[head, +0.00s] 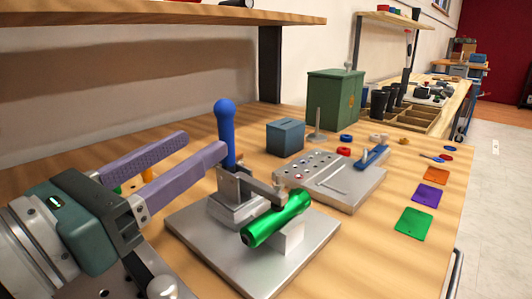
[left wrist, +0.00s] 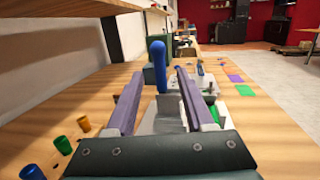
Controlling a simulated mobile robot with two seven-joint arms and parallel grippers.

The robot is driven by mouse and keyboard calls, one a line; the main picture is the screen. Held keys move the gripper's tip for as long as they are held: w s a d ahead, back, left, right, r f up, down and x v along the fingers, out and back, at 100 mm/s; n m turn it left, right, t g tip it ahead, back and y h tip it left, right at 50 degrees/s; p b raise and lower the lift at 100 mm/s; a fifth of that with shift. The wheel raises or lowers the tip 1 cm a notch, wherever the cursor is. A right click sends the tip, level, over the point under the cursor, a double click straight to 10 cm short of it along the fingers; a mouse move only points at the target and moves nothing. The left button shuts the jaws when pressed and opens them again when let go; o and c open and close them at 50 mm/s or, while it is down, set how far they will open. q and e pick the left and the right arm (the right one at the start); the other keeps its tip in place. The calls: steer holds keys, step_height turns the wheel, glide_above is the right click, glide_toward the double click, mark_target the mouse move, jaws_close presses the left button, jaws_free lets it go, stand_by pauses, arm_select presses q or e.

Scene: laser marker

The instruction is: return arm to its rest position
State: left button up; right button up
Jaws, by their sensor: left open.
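My left gripper (head: 203,146) reaches in from the left in the head view, with its two purple fingers spread and nothing clamped between them. Its fingertips are close to the upright blue lever handle (head: 225,130) of a metal clamp fixture (head: 238,211). In the left wrist view my left gripper (left wrist: 159,75) shows the blue handle (left wrist: 157,65) between the fingertips in the picture; I cannot tell whether they touch. A green cylinder (head: 276,219) lies in the fixture, under its metal arm. My right gripper is not in view.
A grey block with holes (head: 330,182), a blue-grey box (head: 286,137) and a green box (head: 335,100) stand behind the fixture. Coloured cards (head: 414,223) lie along the right edge. Small coloured cylinders (left wrist: 84,124) stand left of the gripper. A wooden shelf (head: 160,12) overhangs the back.

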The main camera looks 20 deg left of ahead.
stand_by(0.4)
arm_select(q)
steer(key=s+a+r+n+g+y+p, duration=0.25)
steer(key=a+r+n+y+p, duration=0.35)
steer(key=n, duration=0.6)
steer(key=s+a+r+n+g+y+p, duration=0.1)
steer(key=a+n+g+y+p, duration=0.25)
steer(key=n+p, duration=0.6)
steer(key=s+d+n+g+h+p, duration=0.6)
steer(key=s+d+n+g+p, duration=0.3)
steer(key=s+n, duration=0.55)
step_height(320, 180, up, 37)
steer(key=p, duration=3.6)
steer(key=shift+w+r, duration=0.15)
steer(key=shift+w, duration=0.05)
steer(key=shift+d, duration=0.1)
